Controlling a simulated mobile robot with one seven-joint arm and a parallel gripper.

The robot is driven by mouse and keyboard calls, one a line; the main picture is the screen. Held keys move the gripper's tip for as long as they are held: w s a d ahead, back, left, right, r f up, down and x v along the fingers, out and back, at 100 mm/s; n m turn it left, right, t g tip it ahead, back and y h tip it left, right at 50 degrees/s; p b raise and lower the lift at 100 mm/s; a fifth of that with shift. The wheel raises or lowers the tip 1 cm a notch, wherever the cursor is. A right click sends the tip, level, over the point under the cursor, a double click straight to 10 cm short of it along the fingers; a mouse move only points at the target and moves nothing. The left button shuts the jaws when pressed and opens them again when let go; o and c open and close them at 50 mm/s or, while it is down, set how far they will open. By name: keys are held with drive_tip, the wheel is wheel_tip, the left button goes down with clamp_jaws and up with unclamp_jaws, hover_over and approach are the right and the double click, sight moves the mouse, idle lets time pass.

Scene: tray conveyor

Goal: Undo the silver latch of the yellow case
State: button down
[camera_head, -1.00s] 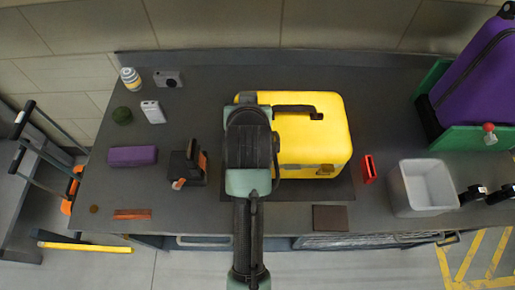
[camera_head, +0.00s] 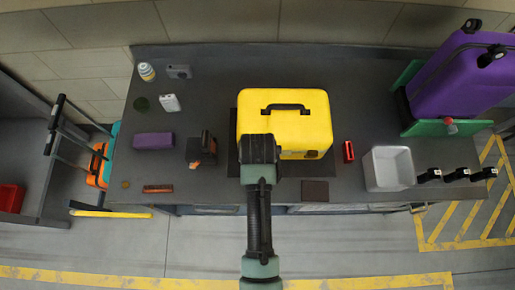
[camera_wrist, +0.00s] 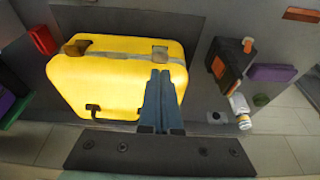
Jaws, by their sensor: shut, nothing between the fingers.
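The yellow case (camera_head: 285,112) stands closed on the workbench, its black handle (camera_head: 286,107) on top. In the wrist view, the case (camera_wrist: 110,75) fills the left middle. A silver-grey latch (camera_wrist: 160,54) sits on its front edge, just beyond my fingertips. A brownish latch (camera_wrist: 76,47) is near the other front corner; it also shows in the head view (camera_head: 312,154). My gripper (camera_wrist: 160,74) is shut and empty, its fingers over the case, pointing at the silver latch. I cannot tell whether they touch it. In the head view my arm hides the silver latch and my fingertips.
A red item (camera_head: 348,151) and a grey bin (camera_head: 389,169) stand right of the case. A black-and-orange tool (camera_head: 201,149) and a purple block (camera_head: 153,146) lie left. A dark square (camera_head: 315,191) lies in front. A purple suitcase (camera_head: 462,72) stands far right.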

drive_tip(key=shift+f+b, duration=4.7)
drive_tip(key=shift+f, duration=1)
drive_tip(key=r+p, duration=0.3)
drive_tip(key=w+r+p, duration=0.1)
drive_tip(key=r+p, duration=0.1)
drive_tip(key=p, duration=0.1)
drive_tip(key=shift+w+r+p, duration=0.1)
drive_tip(key=shift+r+p, duration=0.3)
